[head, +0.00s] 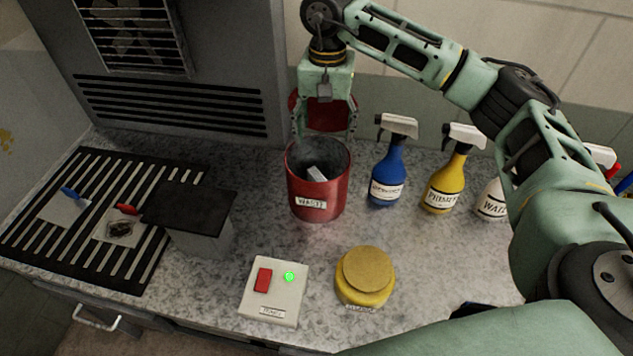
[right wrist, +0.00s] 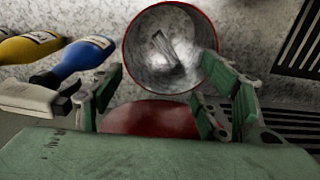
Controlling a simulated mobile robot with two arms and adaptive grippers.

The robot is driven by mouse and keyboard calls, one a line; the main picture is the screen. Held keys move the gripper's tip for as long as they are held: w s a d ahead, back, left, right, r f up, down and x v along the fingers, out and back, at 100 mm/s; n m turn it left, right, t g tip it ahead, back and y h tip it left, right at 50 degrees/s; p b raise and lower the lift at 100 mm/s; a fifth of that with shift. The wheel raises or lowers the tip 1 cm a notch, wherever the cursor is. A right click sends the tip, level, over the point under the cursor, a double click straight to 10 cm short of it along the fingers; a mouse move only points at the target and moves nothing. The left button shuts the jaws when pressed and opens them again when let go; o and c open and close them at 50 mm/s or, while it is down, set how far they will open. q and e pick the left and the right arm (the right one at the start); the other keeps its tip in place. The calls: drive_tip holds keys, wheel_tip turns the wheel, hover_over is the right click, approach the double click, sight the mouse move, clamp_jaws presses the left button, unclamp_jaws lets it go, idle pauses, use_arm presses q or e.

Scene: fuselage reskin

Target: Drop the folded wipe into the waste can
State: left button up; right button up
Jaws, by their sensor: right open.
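The red waste can (head: 318,192) stands on the speckled counter, with its red lid (head: 326,112) raised behind the opening. The folded wipe (head: 316,174), a small pale piece, lies inside the can. It also shows within the can in the right wrist view (right wrist: 164,46). My right gripper (head: 326,132) is above the back of the can in front of the lid, fingers pointing down. Its fingers (right wrist: 160,108) are spread apart with nothing between them in the right wrist view. My left gripper is in neither view.
Blue (head: 388,172), yellow (head: 446,180) and white (head: 492,200) spray bottles stand right of the can. A switch box (head: 286,310) with a green light and a yellow round container (head: 365,276) are in front. A black slotted mat (head: 60,240) and a dark-topped grey box (head: 200,236) are left.

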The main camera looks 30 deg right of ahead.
wheel_tip(320, 180, up, 12)
idle(0.4)
idle(0.4)
